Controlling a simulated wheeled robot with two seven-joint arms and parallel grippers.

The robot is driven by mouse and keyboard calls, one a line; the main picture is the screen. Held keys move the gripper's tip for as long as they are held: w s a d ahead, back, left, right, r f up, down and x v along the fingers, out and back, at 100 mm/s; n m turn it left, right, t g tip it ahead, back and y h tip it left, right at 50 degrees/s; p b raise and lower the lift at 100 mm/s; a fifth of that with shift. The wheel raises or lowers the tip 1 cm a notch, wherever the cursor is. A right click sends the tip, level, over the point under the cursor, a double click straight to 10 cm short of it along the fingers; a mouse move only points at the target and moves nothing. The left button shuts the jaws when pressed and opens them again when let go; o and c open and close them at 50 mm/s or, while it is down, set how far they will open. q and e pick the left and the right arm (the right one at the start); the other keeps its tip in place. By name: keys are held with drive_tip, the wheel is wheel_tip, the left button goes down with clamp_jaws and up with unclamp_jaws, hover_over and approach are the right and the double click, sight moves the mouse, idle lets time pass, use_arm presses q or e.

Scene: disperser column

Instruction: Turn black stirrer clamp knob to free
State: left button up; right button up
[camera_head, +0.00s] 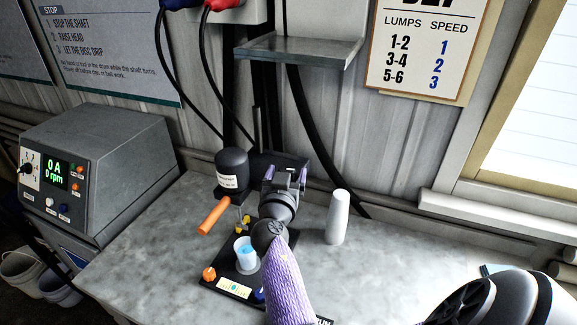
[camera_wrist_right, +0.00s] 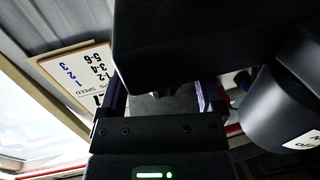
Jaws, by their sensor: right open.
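In the head view my right gripper (camera_head: 289,178) reaches up from the bottom to the right side of the black stirrer head. Its two fingers are apart, and I see nothing held between them. The black motor cylinder (camera_head: 231,168) with a white label stands left of the gripper; a dark labelled cylinder (camera_wrist_right: 305,85) also shows at the right of the wrist view. The wrist view shows both fingers (camera_wrist_right: 158,100) with a gap between them. I cannot make out the black clamp knob; the gripper covers part of the head. My left gripper is not in view.
An orange handle (camera_head: 213,216) sticks out below the motor. A cup of blue liquid (camera_head: 246,252) stands on the black base (camera_head: 222,281). A white cylinder (camera_head: 338,218) stands right of the gripper. A grey shelf (camera_head: 298,50) hangs above. A grey control box (camera_head: 100,165) is at left.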

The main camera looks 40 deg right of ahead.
drive_tip(key=shift+s+a, duration=0.1)
drive_tip(key=shift+a, duration=0.05)
drive_tip(key=shift+r, duration=0.1)
drive_tip(key=shift+c, duration=1)
clamp_jaws()
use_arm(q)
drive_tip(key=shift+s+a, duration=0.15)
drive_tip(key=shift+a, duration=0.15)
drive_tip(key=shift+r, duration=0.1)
